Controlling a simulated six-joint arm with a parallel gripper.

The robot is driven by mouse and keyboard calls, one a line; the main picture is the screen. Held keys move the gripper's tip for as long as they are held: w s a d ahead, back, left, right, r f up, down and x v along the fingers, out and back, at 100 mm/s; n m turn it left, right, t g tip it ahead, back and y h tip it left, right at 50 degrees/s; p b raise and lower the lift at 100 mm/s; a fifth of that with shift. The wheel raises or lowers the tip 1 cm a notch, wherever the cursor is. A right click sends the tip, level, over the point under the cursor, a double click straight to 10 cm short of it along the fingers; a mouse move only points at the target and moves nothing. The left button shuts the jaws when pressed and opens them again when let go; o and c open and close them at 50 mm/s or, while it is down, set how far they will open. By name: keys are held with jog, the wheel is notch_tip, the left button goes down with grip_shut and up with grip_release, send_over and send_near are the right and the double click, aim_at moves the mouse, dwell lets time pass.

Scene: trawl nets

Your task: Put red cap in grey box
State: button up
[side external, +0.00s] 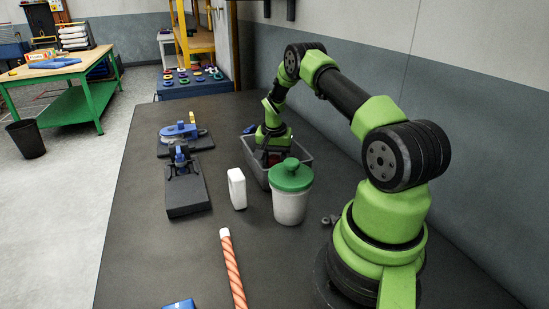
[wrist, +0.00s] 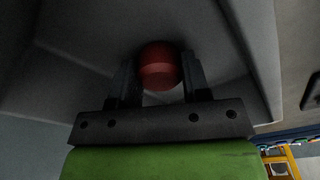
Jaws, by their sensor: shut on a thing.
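The red cap (wrist: 159,67) is between the two dark fingers of my gripper (wrist: 158,80) in the wrist view. My gripper is shut on it. In the side view my gripper (side external: 273,154) reaches down into the grey box (side external: 307,161), and a bit of red shows between its fingers. The box stands on the dark table near the wall, and its grey inside fills most of the wrist view. Whether the cap touches the box floor cannot be told.
A white jar with a green lid (side external: 291,190) stands right in front of the box. A white block (side external: 236,188), dark fixtures with blue parts (side external: 184,180) and an orange-striped rod (side external: 233,268) are on the table. The table's left front is mostly clear.

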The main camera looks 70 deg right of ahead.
aim_at(274, 159)
jog(key=o, duration=0.9)
jog(key=shift+f, duration=0.15)
notch_tip(274, 159, up, 12)
jog(key=a, duration=0.1)
jog(key=s+a+r+n+t, duration=0.2)
jog(key=a+r+n+t, duration=0.25)
jog(key=a+r, duration=1.35)
jog(key=s+a+n+t+y, duration=0.2)
jog(key=s+a+n, duration=0.4)
jog(key=s+a, duration=0.7)
jog(key=shift+s+a+r+n+y, duration=0.25)
jog(key=shift+n+y, duration=0.1)
jog(key=shift+y, duration=0.35)
